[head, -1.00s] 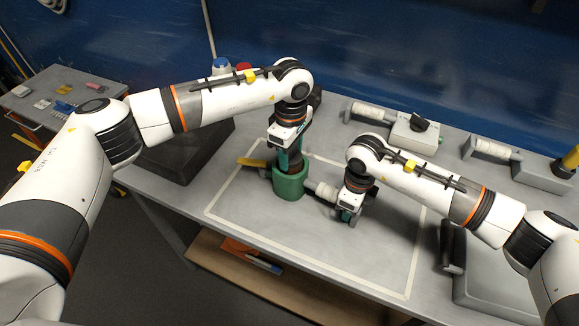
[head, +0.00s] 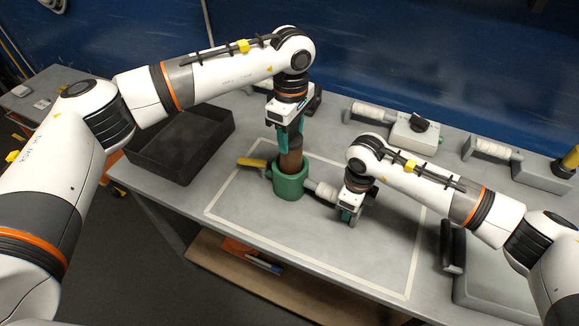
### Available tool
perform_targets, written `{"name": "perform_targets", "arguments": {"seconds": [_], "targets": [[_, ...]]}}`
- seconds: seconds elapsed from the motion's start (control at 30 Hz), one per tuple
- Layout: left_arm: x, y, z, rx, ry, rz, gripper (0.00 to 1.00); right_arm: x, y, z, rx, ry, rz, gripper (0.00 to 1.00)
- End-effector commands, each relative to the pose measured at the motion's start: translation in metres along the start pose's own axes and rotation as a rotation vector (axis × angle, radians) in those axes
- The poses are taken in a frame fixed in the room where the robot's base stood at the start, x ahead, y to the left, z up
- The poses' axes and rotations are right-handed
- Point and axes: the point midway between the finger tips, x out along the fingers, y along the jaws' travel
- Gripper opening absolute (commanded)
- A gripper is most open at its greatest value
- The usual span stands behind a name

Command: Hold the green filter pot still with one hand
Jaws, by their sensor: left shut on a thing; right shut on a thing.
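The green filter pot (head: 290,187) stands upright inside the white outlined area on the table. A yellow lever (head: 252,162) sticks out from its left side and a pale grey handle (head: 324,191) from its right. My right gripper (head: 347,214) is low beside the pot, shut on the pale handle; its fingertips are partly hidden by the wrist. My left gripper (head: 289,139) is above the pot, shut on the top of a brown cylinder (head: 292,161). The cylinder is upright, with its lower end hidden inside the pot's mouth.
A black open tray (head: 181,170) sits on the table at left, empty as far as it shows. Grey fixtures with pale handles (head: 370,112) (head: 494,148) stand at the back right. A grey box with a black handle (head: 452,245) lies at right. The front outlined area is clear.

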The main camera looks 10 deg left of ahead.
Motion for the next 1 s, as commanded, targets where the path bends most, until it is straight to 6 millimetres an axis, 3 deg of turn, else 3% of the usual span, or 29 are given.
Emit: {"name": "perform_targets", "arguments": {"seconds": [0.43, 0.77, 0.8, 0.93, 1.0], "targets": [[-0.027, 0.000, 0.000, 0.000, 0.000, -0.002, 0.18, 0.000, 0.000, 0.000, 0.000, 0.000, 0.000, 0.00], [-0.031, 0.000, 0.000, 0.000, -0.001, -0.001, 0.18, 0.000, 0.000, 0.000, 0.000, 0.000, 0.000, 0.00], [-0.031, 0.000, 0.000, 0.000, -0.001, -0.001, 0.18, 0.000, 0.000, 0.000, 0.000, 0.000, 0.000, 0.32], [-0.031, 0.000, 0.000, 0.000, -0.001, -0.001, 0.18, 0.000, 0.000, 0.000, 0.000, 0.000, 0.000, 0.53], [-0.031, 0.000, 0.000, 0.000, -0.001, -0.001, 0.18, 0.000, 0.000, 0.000, 0.000, 0.000, 0.000, 0.56]]}}
